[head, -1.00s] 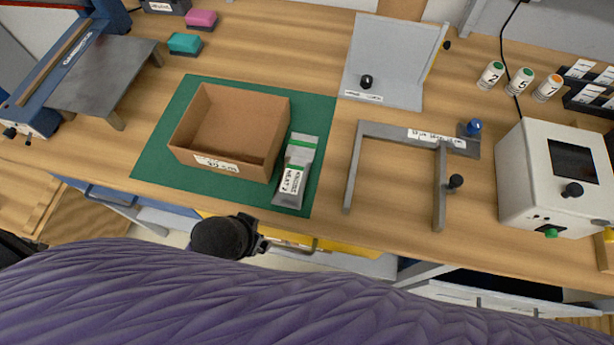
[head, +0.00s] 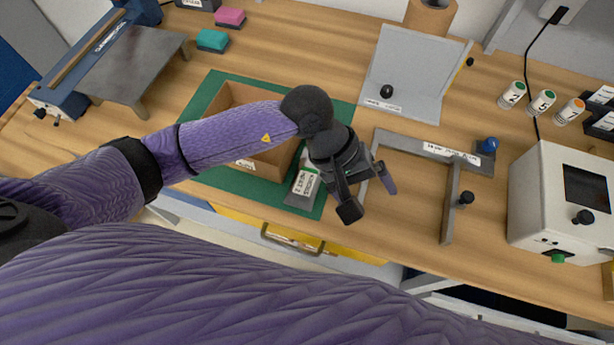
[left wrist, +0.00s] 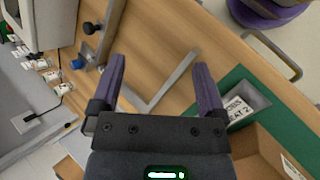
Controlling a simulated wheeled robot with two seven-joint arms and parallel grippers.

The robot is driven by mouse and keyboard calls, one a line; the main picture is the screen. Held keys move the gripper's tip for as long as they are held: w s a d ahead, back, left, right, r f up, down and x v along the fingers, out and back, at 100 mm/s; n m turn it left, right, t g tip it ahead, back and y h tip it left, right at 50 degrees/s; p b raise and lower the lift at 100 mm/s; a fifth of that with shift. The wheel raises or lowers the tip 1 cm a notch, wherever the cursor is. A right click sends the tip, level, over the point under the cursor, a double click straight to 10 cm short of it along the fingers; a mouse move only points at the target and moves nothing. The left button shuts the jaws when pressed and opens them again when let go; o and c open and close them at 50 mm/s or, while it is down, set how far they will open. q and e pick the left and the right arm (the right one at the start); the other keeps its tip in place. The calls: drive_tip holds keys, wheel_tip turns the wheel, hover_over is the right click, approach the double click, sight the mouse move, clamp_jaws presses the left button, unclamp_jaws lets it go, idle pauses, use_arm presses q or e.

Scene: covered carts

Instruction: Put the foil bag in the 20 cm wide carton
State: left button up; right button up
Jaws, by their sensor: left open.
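The foil bag (head: 304,190) lies flat on the green mat (head: 228,180), grey with a green band and a white label. My left arm and gripper partly cover it in the head view. It also shows in the left wrist view (left wrist: 243,102). The open brown carton (head: 227,97) stands on the mat left of the bag, largely behind my left arm. Its edge shows in the left wrist view (left wrist: 262,150). My left gripper (head: 371,203) is open and empty, above and to the right of the bag. My right gripper is not in view.
A grey metal frame (head: 449,205) lies right of the mat, close to my left gripper. A white device (head: 560,205) stands at the right. A grey angled plate (head: 415,70) and several small bottles (head: 541,102) are behind. A blue-framed machine with a metal plate (head: 135,62) stands left.

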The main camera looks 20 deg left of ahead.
sight(305, 183)
use_arm(q)
drive_tip(key=w+a+f+m+y, duration=0.1)
drive_tip(key=a+y, duration=0.1)
drive_tip(key=a, duration=0.1)
drive_tip(key=w+a+f+m+t+y, duration=0.1)
drive_tip(key=a+y, duration=0.1)
drive_tip(key=a, duration=0.2)
drive_tip(key=w+a+f+m+y, duration=0.1)
drive_tip(key=a+m+y, duration=0.1)
drive_tip(key=a+y, duration=0.1)
drive_tip(key=shift+w+a, duration=0.4)
drive_tip(key=shift+a, duration=0.05)
wheel_tip(305, 183, down, 9)
drive_tip(key=shift+w+f+b, duration=0.1)
drive_tip(key=shift+b, duration=0.6)
drive_tip(key=c, duration=0.9)
